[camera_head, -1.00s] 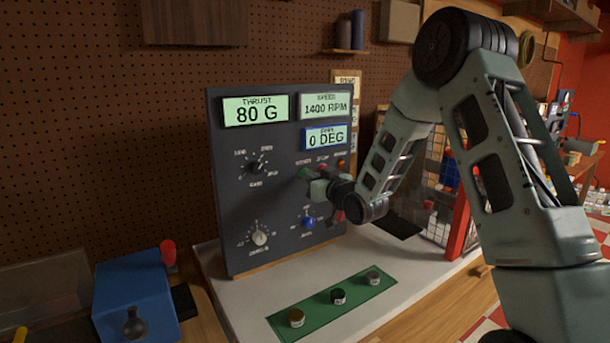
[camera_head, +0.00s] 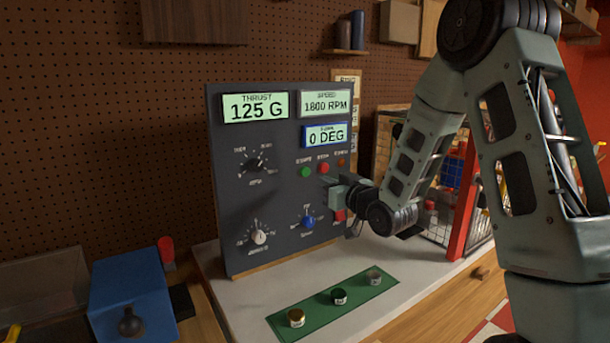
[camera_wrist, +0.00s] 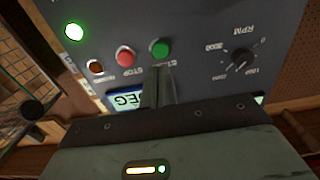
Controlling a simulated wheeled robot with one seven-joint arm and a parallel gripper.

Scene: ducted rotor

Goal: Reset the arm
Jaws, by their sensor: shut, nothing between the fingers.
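My gripper (camera_head: 335,192) is in front of the dark control panel (camera_head: 235,200), right of its middle, with its jaws shut and nothing between them. In the wrist view the shut fingers (camera_wrist: 158,88) point at the panel just below the green button (camera_wrist: 160,47). In the head view the green button (camera_head: 306,172) and the red button (camera_head: 323,168) show clear of my gripper. The displays read thrust 125 G (camera_head: 255,106), speed 1800 RPM (camera_head: 325,101) and 0 DEG (camera_head: 324,136). A blue knob (camera_head: 308,222) sits below and left of my gripper.
A green mat (camera_head: 300,322) with several small jars lies on the white bench top (camera_head: 225,300). A blue box (camera_head: 130,285) stands at the left. A red post (camera_head: 463,205) and wire cage are at the right. The space before the panel's left side is free.

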